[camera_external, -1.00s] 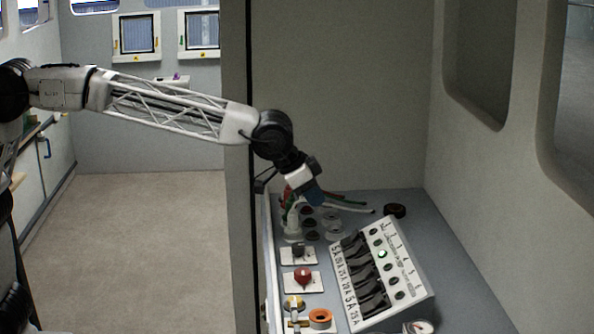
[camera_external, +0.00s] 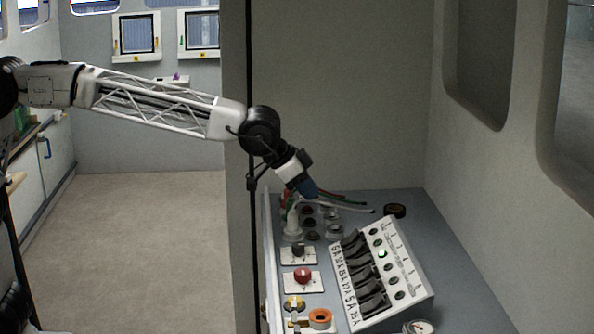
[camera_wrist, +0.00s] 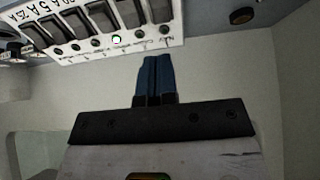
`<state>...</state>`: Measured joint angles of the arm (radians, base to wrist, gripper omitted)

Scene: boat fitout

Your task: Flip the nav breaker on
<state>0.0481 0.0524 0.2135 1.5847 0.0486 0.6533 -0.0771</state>
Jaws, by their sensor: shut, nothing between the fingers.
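The breaker panel (camera_external: 408,270) is a sloped white box on the grey counter, with a row of black rocker switches (camera_external: 362,272) and a row of round indicators beside them. One indicator (camera_external: 382,254) glows green; it also shows lit in the wrist view (camera_wrist: 116,40). My gripper (camera_external: 312,194) has blue fingers, shut and empty, above and behind the panel's far end. In the wrist view the fingertips (camera_wrist: 158,58) appear close to the panel's edge near the end switch; contact cannot be told.
Left of the panel stand a red knob (camera_external: 303,275), a dark knob (camera_external: 298,250) and an orange ring (camera_external: 320,318). A black round cap (camera_external: 395,211) sits at the back right. The counter right of the panel is mostly clear.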

